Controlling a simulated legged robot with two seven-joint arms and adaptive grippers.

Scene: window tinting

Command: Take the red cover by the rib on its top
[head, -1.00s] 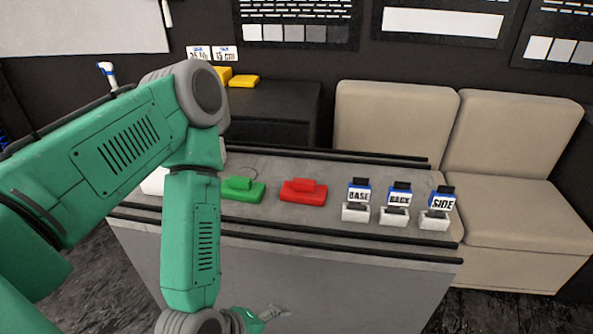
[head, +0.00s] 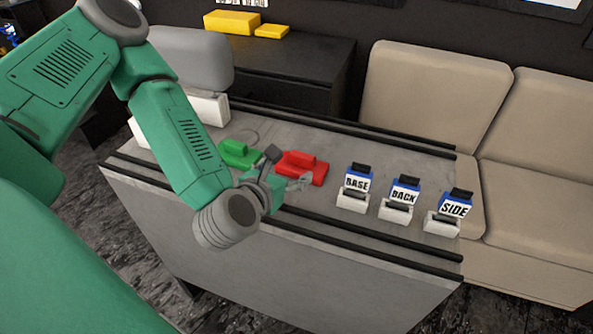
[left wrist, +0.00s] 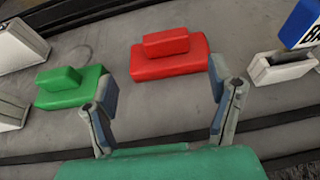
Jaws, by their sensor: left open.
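The red cover (head: 304,168) lies on the grey counter, with a raised rib along its top. In the left wrist view the red cover (left wrist: 168,55) sits ahead of my left gripper (left wrist: 163,115), centred between its two fingers but beyond their tips. My left gripper (head: 285,168) is open and empty, at the near side of the red cover in the head view. One finger overlaps the cover's front edge in that view; I cannot tell whether it touches. My right gripper is not in view.
A green cover (head: 238,153) lies just left of the red one. Blue-and-white holders marked BASE (head: 356,185), BACK (head: 402,195) and SIDE (head: 452,210) stand to the right. Black rails (head: 370,243) run along the counter (head: 300,275). Beige seats (head: 435,95) stand behind.

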